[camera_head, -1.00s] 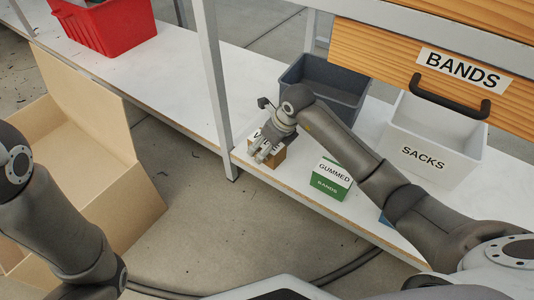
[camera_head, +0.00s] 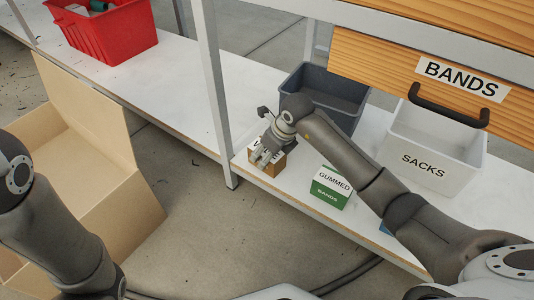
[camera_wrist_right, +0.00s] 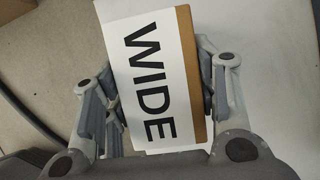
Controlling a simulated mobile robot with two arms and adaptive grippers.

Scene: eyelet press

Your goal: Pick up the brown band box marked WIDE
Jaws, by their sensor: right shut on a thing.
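The brown band box (camera_head: 270,168) stands on the white lower shelf near its front edge, beside the metal post. In the right wrist view the box (camera_wrist_right: 155,78) fills the middle, its white label reading WIDE. My right gripper (camera_head: 264,155) reaches down over the box from above. Its two fingers lie along opposite sides of the box, and it is shut on the box. In the head view the fingers and wrist hide part of the label. My left arm shows at the left edge of the head view; its gripper is out of the picture.
A green GUMMED box (camera_head: 331,187) stands to the right on the shelf (camera_head: 240,110). Behind are a dark grey bin (camera_head: 345,105) and a white SACKS bin (camera_head: 432,160). The BANDS drawer (camera_head: 420,75) overhangs them. A post (camera_head: 211,75) rises close left. An open cardboard box (camera_head: 120,215) stands left.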

